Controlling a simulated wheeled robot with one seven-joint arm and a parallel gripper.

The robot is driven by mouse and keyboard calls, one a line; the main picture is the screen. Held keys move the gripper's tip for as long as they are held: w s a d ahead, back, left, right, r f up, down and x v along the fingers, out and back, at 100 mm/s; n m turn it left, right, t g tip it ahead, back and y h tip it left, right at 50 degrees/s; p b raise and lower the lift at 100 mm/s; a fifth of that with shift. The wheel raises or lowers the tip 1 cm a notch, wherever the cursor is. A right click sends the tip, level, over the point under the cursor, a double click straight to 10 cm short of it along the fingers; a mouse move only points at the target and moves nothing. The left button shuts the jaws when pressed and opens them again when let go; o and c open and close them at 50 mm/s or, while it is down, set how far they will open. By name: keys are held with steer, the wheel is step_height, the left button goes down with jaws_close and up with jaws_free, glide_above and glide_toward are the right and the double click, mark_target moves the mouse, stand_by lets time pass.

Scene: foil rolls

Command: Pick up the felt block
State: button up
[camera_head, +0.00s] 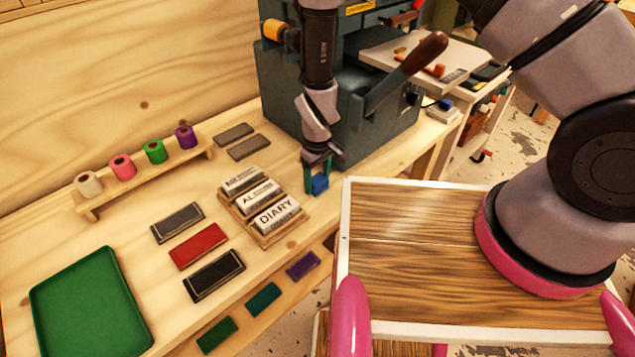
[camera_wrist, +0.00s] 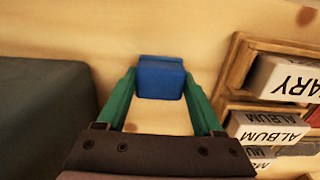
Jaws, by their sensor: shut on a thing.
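The felt block appears to be the small blue block (camera_head: 320,184), at the front edge of the workbench, right of the stamp rack. It also shows in the wrist view (camera_wrist: 161,78), between the green fingertips. My gripper (camera_head: 317,172) points down with its fingers on either side of the block and is shut on it. In the wrist view my gripper (camera_wrist: 161,88) has the block at the far ends of its fingers. Whether the block touches the bench top or hangs just above it, I cannot tell.
A wooden rack (camera_head: 290,227) of lettered blocks stands close left of my gripper. A dark machine (camera_head: 350,125) with a lever stands close behind. Stamp pads (camera_head: 198,246), a green tray (camera_head: 91,309) and foil rolls (camera_head: 155,152) are further left.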

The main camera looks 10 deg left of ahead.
mark_target(317, 179)
step_height(317, 179, up, 10)
stand_by(0.5)
